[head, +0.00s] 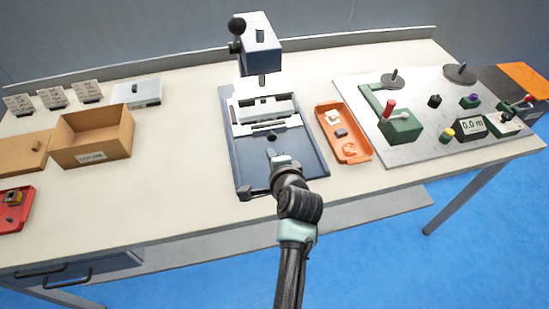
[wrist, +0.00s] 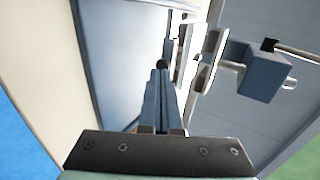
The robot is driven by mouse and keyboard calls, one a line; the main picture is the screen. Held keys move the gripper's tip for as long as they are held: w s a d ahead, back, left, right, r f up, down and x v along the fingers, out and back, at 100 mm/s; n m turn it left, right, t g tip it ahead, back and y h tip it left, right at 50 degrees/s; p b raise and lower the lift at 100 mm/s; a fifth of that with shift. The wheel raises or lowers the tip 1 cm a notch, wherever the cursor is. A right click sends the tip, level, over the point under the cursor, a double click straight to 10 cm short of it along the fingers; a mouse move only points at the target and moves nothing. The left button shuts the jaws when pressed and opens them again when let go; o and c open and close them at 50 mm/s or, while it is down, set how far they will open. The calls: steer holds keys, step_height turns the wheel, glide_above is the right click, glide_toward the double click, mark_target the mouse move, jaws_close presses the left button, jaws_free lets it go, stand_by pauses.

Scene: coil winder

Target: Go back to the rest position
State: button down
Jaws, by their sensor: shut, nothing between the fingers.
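My gripper (head: 271,155) is over the dark blue base plate (head: 253,178) of the press in the middle of the table, in front of its white fixture (head: 266,110). In the wrist view the two fingers of my gripper (wrist: 162,68) lie together, shut, with nothing seen between them. The press head (head: 260,48), with a black knob, stands above the fixture. It shows at the right in the wrist view (wrist: 262,75). Whether the fingertips touch the plate or fixture cannot be told.
An orange tray (head: 357,153) with small parts lies just right of the base plate. A panel (head: 414,145) with levers and a display is farther right. An open cardboard box (head: 78,156) and a red tray (head: 9,222) are left. Bare table lies between box and plate.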

steer(key=shift+v, duration=1.3)
